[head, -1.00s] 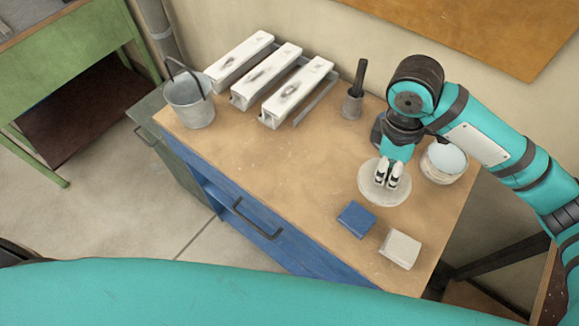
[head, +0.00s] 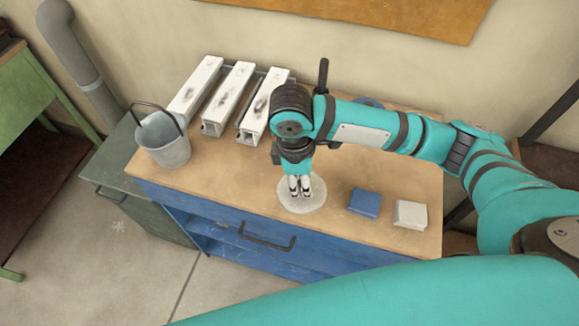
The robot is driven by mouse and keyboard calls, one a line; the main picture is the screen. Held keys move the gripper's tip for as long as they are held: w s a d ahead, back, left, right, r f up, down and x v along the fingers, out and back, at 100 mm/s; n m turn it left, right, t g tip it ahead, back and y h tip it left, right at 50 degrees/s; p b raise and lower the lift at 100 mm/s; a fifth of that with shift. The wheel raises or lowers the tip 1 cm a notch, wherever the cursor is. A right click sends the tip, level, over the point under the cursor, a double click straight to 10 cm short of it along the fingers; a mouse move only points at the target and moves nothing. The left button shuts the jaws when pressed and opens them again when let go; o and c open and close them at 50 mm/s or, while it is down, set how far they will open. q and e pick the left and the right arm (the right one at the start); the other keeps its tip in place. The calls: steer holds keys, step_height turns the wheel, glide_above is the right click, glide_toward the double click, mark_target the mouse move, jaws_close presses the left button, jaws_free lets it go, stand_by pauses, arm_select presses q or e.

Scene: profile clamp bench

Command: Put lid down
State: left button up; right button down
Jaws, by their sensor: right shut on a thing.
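The lid (head: 315,204) is a pale round disc over the front middle of the wooden bench top. My right gripper (head: 299,194) points down at its middle and is shut on it. I cannot tell whether the lid touches the bench or hangs just above it. The round pot seen earlier is now hidden behind my right arm. My left gripper is not in view.
A blue block (head: 364,202) and a whitish block (head: 410,214) lie right of the lid. A grey bucket (head: 163,147) stands at the left end. Several white profiles (head: 224,99) lie at the back. The bench (head: 235,175) is clear left of the lid.

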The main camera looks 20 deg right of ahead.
steer(key=w, duration=0.6)
steer(key=shift+a+f+p, duration=0.25)
steer(key=shift+a+p, duration=0.05)
steer(key=shift+a, duration=0.05)
step_height(320, 180, down, 3)
steer(key=shift+f+p, duration=0.15)
steer(key=shift+p, duration=0.3)
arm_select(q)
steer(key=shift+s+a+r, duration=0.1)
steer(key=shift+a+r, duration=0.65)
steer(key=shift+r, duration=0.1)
arm_select(e)
steer(key=shift+f, duration=0.1)
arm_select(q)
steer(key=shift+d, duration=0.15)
arm_select(e)
steer(key=shift+f, duration=0.1)
steer(key=c, duration=1.1)
jaws_free()
steer(key=shift+o, duration=0.2)
arm_select(q)
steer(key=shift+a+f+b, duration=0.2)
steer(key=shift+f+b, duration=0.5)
steer(key=shift+b, duration=0.05)
arm_select(e)
step_height(320, 180, up, 12)
steer(key=a, duration=0.1)
steer(key=shift+w+a, duration=0.15)
steer(key=shift+w, duration=0.15)
